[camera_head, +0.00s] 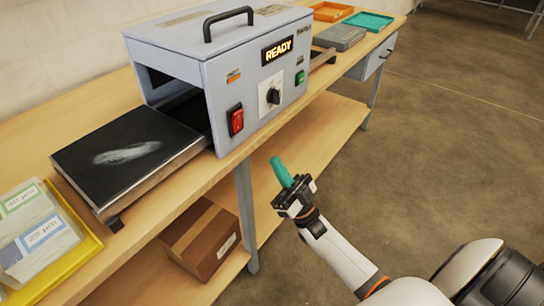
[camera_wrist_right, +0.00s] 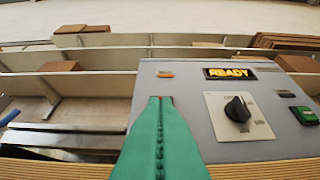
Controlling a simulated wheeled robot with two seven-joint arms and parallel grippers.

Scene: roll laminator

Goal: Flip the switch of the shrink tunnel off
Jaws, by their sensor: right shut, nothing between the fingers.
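The shrink tunnel (camera_head: 225,60) is a grey-blue box with a black top handle, standing on the wooden bench. Its front panel has a red rocker switch (camera_head: 236,120) at lower left, a black knob (camera_head: 273,96) and a lit READY display (camera_head: 277,50). In the right wrist view the knob (camera_wrist_right: 238,109) and display (camera_wrist_right: 230,73) show, but the switch is hidden behind the fingers. My right gripper (camera_head: 277,162) has teal fingers, shut and empty, in front of the bench and apart from the panel. It fills the lower middle of the wrist view (camera_wrist_right: 161,105). My left gripper is out of view.
A dark plate (camera_head: 95,165) with a pale smear sits at the tunnel's open left end. A yellow tray (camera_head: 75,250) with labelled packs is at lower left. A cardboard box (camera_head: 203,238) stands on the lower shelf. The floor right of the bench is clear.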

